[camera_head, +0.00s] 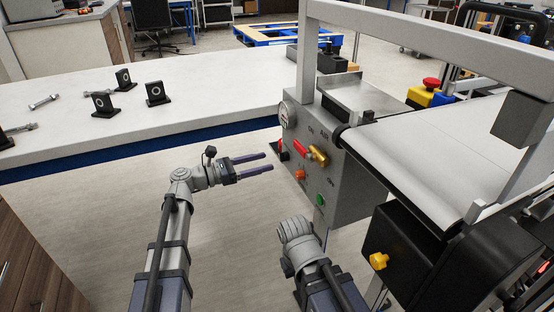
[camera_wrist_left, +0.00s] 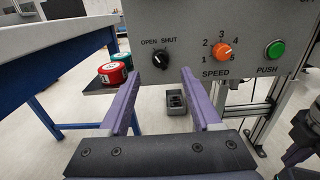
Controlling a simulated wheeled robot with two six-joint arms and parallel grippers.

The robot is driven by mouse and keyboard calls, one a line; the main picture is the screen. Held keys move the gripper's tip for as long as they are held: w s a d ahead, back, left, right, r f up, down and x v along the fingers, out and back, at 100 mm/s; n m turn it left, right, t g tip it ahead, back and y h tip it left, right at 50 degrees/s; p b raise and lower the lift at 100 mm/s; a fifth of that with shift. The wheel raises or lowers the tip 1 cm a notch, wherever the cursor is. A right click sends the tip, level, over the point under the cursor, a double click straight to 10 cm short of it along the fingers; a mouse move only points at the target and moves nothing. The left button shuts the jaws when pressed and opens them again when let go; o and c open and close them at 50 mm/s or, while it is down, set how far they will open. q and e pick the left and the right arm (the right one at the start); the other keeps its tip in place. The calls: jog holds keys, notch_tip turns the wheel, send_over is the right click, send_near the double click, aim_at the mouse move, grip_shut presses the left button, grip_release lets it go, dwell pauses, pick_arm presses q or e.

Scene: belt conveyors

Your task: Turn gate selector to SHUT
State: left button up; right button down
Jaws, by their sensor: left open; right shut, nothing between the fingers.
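The gate selector (camera_wrist_left: 161,56) is a black round knob on the grey control panel (camera_head: 345,185), with OPEN printed at its upper left and SHUT at its upper right. Its pointer direction is too small to tell surely. The head view does not show it clearly. My left gripper (camera_head: 268,161) is open and empty in front of the panel's lower left. In the left wrist view its purple fingers (camera_wrist_left: 160,76) straddle the line to the knob, which appears beyond the fingertips, apart from them. My right gripper (camera_wrist_left: 299,150) is shut and partly seen at the lower right.
An orange speed knob (camera_wrist_left: 221,50) and a green push button (camera_wrist_left: 275,49) sit right of the selector. A red-handled valve (camera_head: 303,148) is higher on the panel. Red and green round items (camera_wrist_left: 113,73) lie left below. A white table (camera_head: 190,108) and belt (camera_head: 420,155) flank the panel.

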aim_at(284, 157)
pick_arm(q)
jog(key=x, duration=0.5)
jog(key=shift+w+d, duration=0.1)
jog(key=shift+d, duration=0.2)
grip_shut()
dwell(0.4)
